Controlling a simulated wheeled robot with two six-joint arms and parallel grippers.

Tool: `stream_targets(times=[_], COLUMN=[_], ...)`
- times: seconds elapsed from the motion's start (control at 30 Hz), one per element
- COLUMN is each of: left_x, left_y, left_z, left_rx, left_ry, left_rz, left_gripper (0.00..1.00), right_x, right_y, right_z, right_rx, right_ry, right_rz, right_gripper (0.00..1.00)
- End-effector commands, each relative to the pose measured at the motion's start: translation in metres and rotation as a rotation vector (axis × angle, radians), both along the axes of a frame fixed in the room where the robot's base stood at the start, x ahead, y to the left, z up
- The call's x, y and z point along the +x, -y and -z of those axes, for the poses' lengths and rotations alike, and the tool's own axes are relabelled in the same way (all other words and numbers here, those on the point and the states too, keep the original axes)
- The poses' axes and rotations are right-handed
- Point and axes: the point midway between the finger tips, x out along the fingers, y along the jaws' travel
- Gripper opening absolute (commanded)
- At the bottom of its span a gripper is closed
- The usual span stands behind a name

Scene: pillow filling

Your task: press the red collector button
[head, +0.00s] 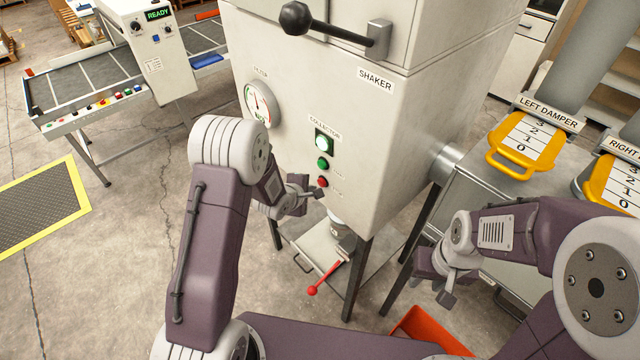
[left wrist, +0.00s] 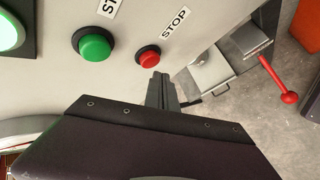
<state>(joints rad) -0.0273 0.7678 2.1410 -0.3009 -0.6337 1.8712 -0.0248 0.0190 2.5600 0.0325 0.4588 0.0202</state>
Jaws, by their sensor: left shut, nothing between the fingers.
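The red collector button (head: 323,182) sits low on the front of the pale collector cabinet, below the green button (head: 323,163). In the left wrist view the red button (left wrist: 149,57) has a STOP label beside it, and the green button (left wrist: 94,46) is to its left. My left gripper (head: 318,192) is shut and empty, its tip close to the red button; in the left wrist view the closed fingers (left wrist: 161,82) point at the panel just below the button. I cannot tell whether they touch it. My right gripper (head: 447,290) hangs at the right, away from the cabinet.
Yellow damper handles (head: 512,170) stand at right. An orange-red bin (head: 428,330) lies on the floor near my right arm.

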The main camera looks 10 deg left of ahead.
Motion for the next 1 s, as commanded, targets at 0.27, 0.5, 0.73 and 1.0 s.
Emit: stream_targets(times=[0.27, 0.5, 0.73, 1.0], left_x=[0.0063, 0.0065, 0.0076, 0.0103], left_y=[0.0055, 0.0053, 0.0062, 0.0081], left_z=[-0.0001, 0.0001, 0.0000, -0.0001], left_rx=[0.001, 0.000, 0.000, 0.000], left_ry=[-0.001, -0.001, -0.001, 0.000], left_rz=[0.001, 0.000, 0.000, 0.000], left_gripper=[0.00, 0.00, 0.00, 0.00], right_x=[0.0000, 0.0000, 0.0000, 0.0000], right_y=[0.0000, 0.0000, 0.0000, 0.0000], right_z=[-0.0018, -0.0015, -0.0017, -0.0019], right_rx=[0.000, 0.000, 0.000, 0.000], right_ry=[0.000, 0.000, 0.000, 0.000], right_rz=[0.000, 0.000, 0.000, 0.000], right_gripper=[0.36, 0.36, 0.36, 0.36])
